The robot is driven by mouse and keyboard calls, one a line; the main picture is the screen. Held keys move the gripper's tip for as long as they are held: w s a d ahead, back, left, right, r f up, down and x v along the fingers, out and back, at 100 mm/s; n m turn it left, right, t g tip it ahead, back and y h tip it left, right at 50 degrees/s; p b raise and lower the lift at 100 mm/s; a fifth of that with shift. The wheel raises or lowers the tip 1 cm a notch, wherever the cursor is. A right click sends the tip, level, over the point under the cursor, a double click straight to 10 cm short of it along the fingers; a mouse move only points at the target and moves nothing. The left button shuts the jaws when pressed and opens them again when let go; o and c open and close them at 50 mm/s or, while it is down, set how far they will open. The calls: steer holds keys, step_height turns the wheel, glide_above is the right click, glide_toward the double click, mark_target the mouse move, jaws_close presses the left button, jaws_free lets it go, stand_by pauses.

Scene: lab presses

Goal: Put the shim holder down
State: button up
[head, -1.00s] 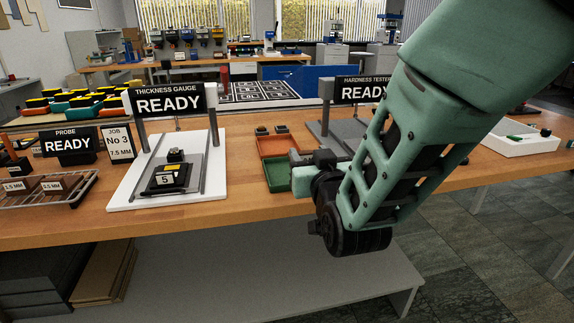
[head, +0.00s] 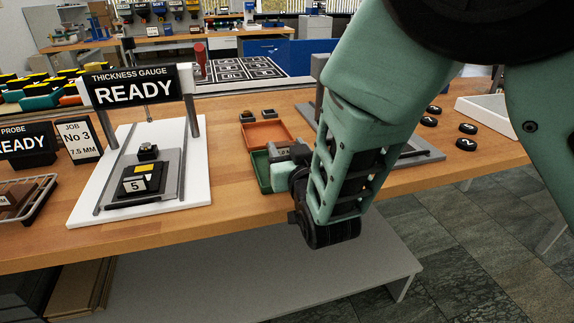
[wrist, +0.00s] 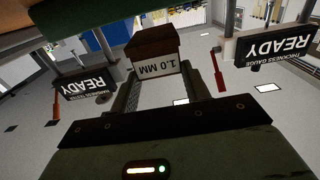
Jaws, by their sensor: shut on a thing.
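The shim holder, a brown block with a white "1.0 MM" label (wrist: 156,66), sits between the two fingers of my gripper (wrist: 170,82) in the wrist view, where it appears upside down. My gripper is shut on it. In the head view my gripper (head: 288,158) is at the right side of the green tray (head: 261,172), near the bench's front edge. My own wrist and arm hide most of the holder there. I cannot tell how high it is above the bench.
An orange tray (head: 268,134) lies behind the green one. The thickness gauge (head: 150,175) on its white base, with a block marked 5, stands to the left. A wire rack (head: 30,197) is at far left. Black discs (head: 466,143) lie on the right. Bare wood (head: 228,200) shows between gauge and trays.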

steer(key=shift+f, duration=2.1)
steer(key=shift+f, duration=0.15)
steer(key=o, duration=1)
